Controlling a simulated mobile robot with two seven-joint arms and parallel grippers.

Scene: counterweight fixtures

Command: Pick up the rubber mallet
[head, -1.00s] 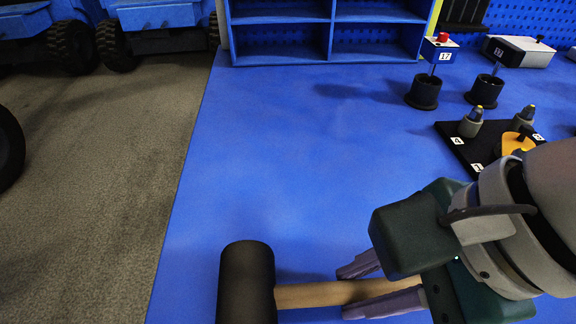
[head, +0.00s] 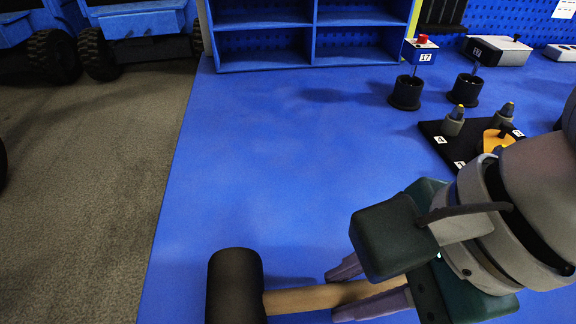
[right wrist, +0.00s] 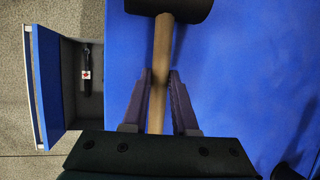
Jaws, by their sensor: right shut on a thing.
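The rubber mallet has a black head (head: 236,288) and a light wooden handle (head: 300,299). It is at the bottom of the head view, over the blue tabletop, with its head to the left. My right gripper (head: 340,292) has its purple fingers on either side of the handle and is shut on it. In the right wrist view the handle (right wrist: 160,62) runs between the two fingers (right wrist: 160,85), and the mallet head (right wrist: 170,8) is at the top edge. I cannot tell whether the mallet touches the table. My left gripper is not in view.
The blue tabletop (head: 230,170) is clear in the middle. A blue shelf (head: 262,60) stands at the back. At the right are two black cups (head: 406,92) (head: 465,90) and a black board (head: 432,130) with grey pegs. An open drawer (right wrist: 85,85) shows in the right wrist view.

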